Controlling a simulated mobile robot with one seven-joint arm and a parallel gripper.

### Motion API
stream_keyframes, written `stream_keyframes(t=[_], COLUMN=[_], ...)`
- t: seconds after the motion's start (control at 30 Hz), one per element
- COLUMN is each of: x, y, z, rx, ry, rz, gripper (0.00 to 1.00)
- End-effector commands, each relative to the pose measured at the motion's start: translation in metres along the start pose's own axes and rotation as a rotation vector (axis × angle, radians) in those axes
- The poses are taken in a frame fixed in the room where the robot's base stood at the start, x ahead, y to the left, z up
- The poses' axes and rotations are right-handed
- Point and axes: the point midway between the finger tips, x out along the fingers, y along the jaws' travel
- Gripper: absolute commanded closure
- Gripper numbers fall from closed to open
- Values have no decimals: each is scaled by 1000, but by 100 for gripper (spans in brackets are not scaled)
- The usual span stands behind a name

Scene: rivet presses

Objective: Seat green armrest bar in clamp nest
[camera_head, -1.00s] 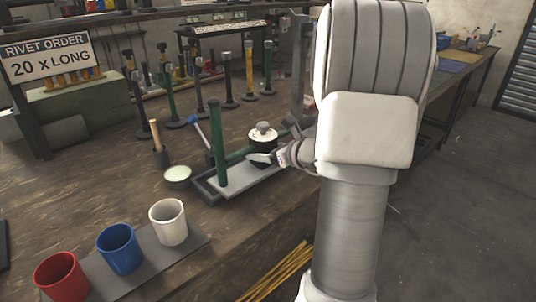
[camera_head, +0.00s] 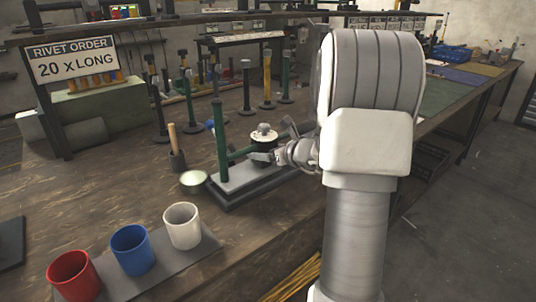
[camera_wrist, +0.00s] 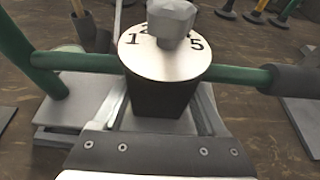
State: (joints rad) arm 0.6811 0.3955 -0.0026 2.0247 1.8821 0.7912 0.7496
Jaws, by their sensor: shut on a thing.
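The green armrest bar (camera_head: 240,153) runs level from a green upright post (camera_head: 222,125) through a black block with a white numbered dial (camera_head: 264,133). It also shows in the wrist view (camera_wrist: 85,62), with a dark sleeve (camera_wrist: 292,80) at its right end. My gripper (camera_head: 270,155) comes from the right and is shut at the black block, a finger on each side, holding the green bar's assembly. A light grey plate (camera_head: 235,182) lies under it, over a dark base (camera_head: 232,202). I cannot tell whether plate and base touch; the nest's inside is hidden.
A pale round dish (camera_head: 193,180) and a mallet in a dark holder (camera_head: 177,160) stand close on the left. White (camera_head: 183,228), blue (camera_head: 132,250) and red (camera_head: 74,276) cups stand in front. Several posts stand behind. The bench edge is near on the right.

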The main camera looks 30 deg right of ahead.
Motion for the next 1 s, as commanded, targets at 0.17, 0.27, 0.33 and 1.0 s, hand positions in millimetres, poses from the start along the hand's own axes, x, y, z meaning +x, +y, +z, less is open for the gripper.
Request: stream_keyframes(t=[0.17, 0.27, 0.33, 1.0], x=[2, 2, 1, 4], y=[0, 0, 0, 0], z=[2, 2, 2, -4], rx=[0, 0, 0, 0], ry=[-3, -3, -3, -3], rz=[0, -1, -1, -1], gripper=[100, 100, 100, 100])
